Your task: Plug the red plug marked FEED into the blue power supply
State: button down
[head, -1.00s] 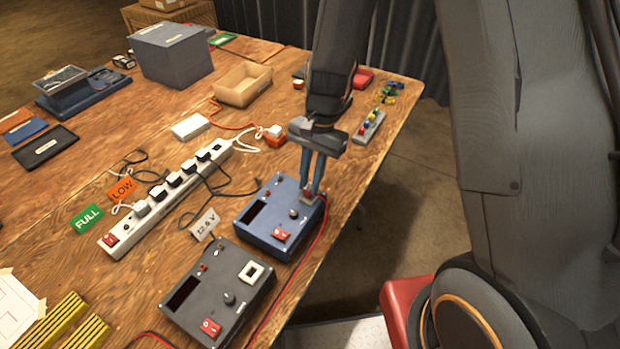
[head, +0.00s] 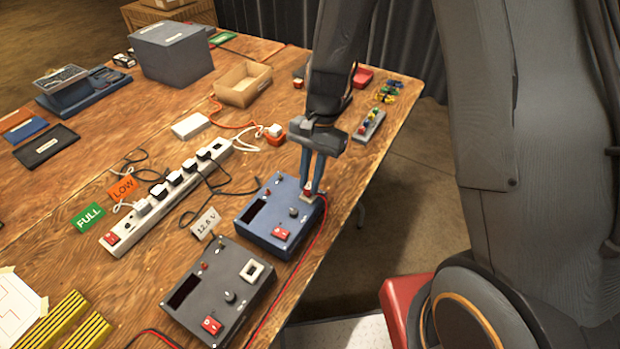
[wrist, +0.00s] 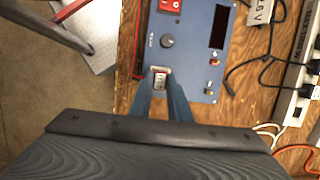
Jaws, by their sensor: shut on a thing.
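The blue power supply (head: 268,226) sits near the table's right edge, with a dark display, a knob and a red switch on top. It also shows in the wrist view (wrist: 196,50). My gripper (head: 309,190) points down over its far right corner, shut on the small red plug (head: 308,191). The fingertips and plug are at the pale-framed socket there. In the wrist view the fingers (wrist: 161,84) stand either side of this spot. The plug's marking is not readable, and I cannot tell how deep it sits. A red cable runs along the supply's right side.
A grey power supply (head: 220,290) with an empty pale-framed socket stands in front of the blue one, by a 12.6 V card (head: 205,224). A white power strip (head: 165,196) with several plugs lies to the left. The table's edge is close on the right.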

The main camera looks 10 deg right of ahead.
jog(key=shift+f, duration=0.3)
dwell(0.4)
jog(key=c, duration=1.6)
grip_release()
jog(key=shift+o, duration=0.6)
jog(key=shift+o, duration=1.1)
jog(key=shift+r, duration=0.1)
jog(key=shift+r+p, duration=3.15)
jog(key=shift+r, duration=0.55)
